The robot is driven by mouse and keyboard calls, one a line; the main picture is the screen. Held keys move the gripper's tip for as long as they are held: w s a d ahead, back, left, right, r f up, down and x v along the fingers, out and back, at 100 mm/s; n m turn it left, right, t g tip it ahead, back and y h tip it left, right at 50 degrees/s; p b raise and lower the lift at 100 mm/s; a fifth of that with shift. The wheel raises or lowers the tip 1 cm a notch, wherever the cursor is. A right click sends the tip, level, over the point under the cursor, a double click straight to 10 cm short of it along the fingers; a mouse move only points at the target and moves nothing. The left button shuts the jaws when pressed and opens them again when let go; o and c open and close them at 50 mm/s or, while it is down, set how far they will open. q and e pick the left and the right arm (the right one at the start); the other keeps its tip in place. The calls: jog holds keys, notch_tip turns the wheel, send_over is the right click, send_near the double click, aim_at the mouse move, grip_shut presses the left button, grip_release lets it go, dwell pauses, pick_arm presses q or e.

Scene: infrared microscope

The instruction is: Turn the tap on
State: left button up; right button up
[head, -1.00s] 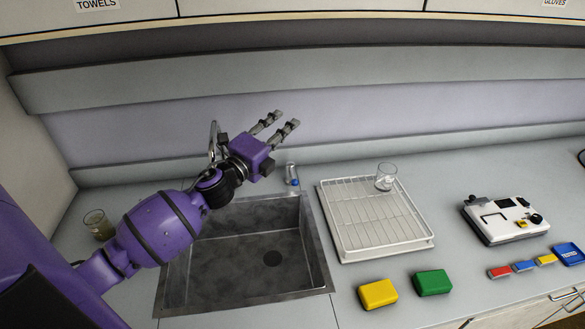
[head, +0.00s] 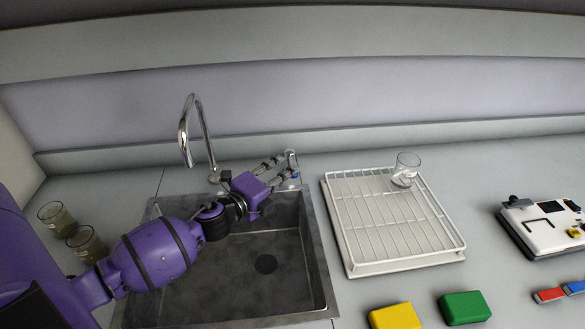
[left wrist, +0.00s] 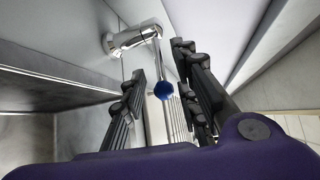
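The tap's curved chrome spout (head: 184,140) stands behind the sink's back left. A small chrome tap handle (head: 291,158) with a blue end stands behind the sink's back right; in the left wrist view its chrome body (left wrist: 130,40) shows at the upper left, and its blue end (left wrist: 163,91) lies between my fingers. My left gripper (head: 280,167) is open, its fingertips beside the handle. In the left wrist view the left gripper (left wrist: 160,60) has its two fingers apart on either side of the lever; I cannot tell whether either touches it. My right gripper is out of view.
The metal sink (head: 322,255) is under my left arm. A white drying rack (head: 350,267) with a glass beaker (head: 405,170) is to the right. Yellow (head: 395,316) and green (head: 465,307) blocks lie in front. Two beakers (head: 57,217) stand at the left.

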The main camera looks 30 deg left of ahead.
aim_at(291, 163)
pick_arm(q)
jog(key=w, duration=0.4)
jog(key=shift+w+d+f, duration=0.35)
jog(key=shift+w, duration=0.05)
jog(key=shift+c, duration=0.2)
grip_shut()
jog(key=shift+f, duration=0.1)
